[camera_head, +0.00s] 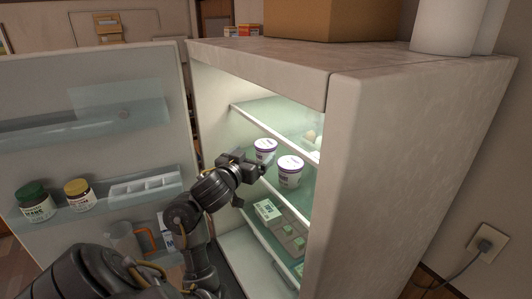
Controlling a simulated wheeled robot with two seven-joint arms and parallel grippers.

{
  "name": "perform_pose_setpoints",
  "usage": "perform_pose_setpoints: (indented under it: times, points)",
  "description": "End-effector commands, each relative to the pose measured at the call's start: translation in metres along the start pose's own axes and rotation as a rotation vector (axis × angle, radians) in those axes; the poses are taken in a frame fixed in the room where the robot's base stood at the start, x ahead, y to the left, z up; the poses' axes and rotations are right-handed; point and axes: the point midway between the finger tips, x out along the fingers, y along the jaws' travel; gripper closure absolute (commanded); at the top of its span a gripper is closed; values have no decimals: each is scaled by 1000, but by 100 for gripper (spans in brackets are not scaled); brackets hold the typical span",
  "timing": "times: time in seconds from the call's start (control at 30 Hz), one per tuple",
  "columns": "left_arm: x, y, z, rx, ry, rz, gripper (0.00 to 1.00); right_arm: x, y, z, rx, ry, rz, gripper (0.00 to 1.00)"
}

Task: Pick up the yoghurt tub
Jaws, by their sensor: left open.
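Two white tubs with purple rims and labels stand upright on the middle glass shelf (282,153) inside the open fridge. The nearer tub (290,172) is at the front right of the shelf. The farther tub (265,148) is behind it to the left. My left gripper (258,166) reaches into the fridge from the left, open and empty. Its fingers are just left of the nearer tub and in front of the farther one, partly covering its lower side. I cannot tell whether they touch either tub. My right gripper is out of view.
The open fridge door (90,150) with a green-lidded jar (35,202) and a yellow-lidded jar (79,194) is on the left. The fridge side wall (390,180) bounds the right. Cartons (267,210) lie on the lower shelf. A cardboard box (325,18) stands on top.

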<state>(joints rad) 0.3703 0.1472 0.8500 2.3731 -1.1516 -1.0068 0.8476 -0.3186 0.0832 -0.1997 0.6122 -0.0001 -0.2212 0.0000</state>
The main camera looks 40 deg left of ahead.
Motion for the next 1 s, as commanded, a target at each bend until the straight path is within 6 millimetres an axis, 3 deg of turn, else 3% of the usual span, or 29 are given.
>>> perform_pose_setpoints:
  times: [0.2, 0.37, 0.57, 0.77, 1.0]
  points:
    - [26, 2, 0, -6, 1, 4, 7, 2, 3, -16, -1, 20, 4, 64]
    - [33, 3, 0, 0, 0, 6, 7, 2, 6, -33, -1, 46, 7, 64]
    - [37, 4, 0, -3, 0, 7, 7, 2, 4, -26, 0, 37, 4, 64]
    - [62, 6, 0, -7, 0, 10, 7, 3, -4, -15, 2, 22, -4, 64]
    - [85, 5, 0, -3, 0, 8, 7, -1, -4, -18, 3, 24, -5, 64]
